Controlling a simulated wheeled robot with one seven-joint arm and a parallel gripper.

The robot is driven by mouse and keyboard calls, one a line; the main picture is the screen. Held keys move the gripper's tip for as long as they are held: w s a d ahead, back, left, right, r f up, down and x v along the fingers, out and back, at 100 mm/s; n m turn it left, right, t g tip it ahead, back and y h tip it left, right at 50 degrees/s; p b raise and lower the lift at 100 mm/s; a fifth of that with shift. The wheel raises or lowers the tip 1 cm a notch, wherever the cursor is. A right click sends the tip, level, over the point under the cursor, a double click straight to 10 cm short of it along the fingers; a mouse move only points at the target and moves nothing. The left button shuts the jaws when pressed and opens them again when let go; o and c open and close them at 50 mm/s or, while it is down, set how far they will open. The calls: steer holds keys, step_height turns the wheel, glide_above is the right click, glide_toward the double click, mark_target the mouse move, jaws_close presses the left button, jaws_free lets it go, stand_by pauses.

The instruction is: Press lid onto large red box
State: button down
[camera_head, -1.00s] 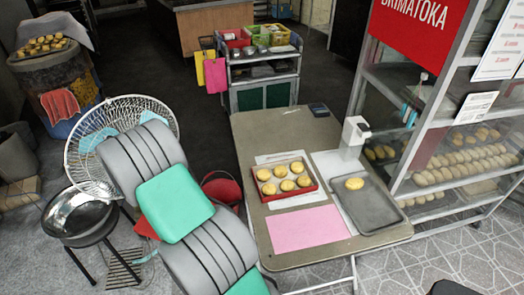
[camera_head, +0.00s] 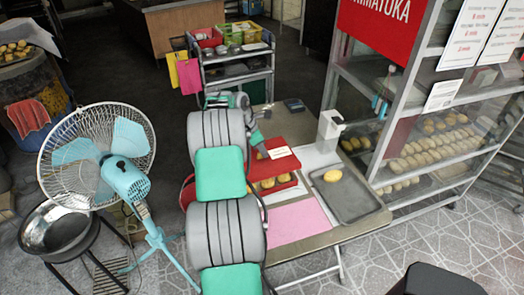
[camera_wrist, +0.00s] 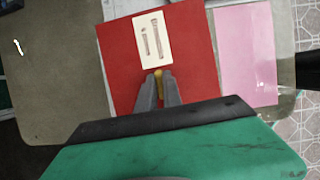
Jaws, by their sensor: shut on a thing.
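The large red box (camera_head: 281,186) sits on the table and holds golden buns (camera_head: 268,183). A red lid (camera_head: 289,164) with a pale label (camera_head: 280,152) is over the far part of the box. Buns still show below the lid's near edge. I cannot tell whether the lid touches the box. My gripper (camera_head: 260,148) is at the lid's left side, partly hidden behind my arm. In the wrist view the lid (camera_wrist: 190,60) lies under my gripper (camera_wrist: 158,77), whose fingers are closed around a small yellowish part at the lid. The lid hides the box there.
A grey tray (camera_head: 355,203) with one bun (camera_head: 332,175) lies right of the box. A pink sheet (camera_head: 300,220) lies in front. A white dispenser (camera_head: 329,130) stands behind the tray. A glass bread rack (camera_head: 430,110) stands to the right, a blue fan (camera_head: 98,160) to the left.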

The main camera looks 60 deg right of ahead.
mark_target(261, 157)
steer(key=shift+f+b, duration=2.25)
steer(key=shift+b, duration=0.5)
steer(key=shift+f, duration=1.1)
steer(key=shift+s+d+p, duration=0.15)
steer(key=shift+p, duration=0.55)
steer(key=shift+r+p, duration=0.1)
steer(key=shift+p, duration=0.45)
steer(key=shift+f+p, duration=0.35)
steer(key=shift+f, duration=0.6)
steer(key=c, duration=1.4)
jaws_free()
steer(key=shift+c, duration=0.2)
steer(key=shift+o, duration=0.4)
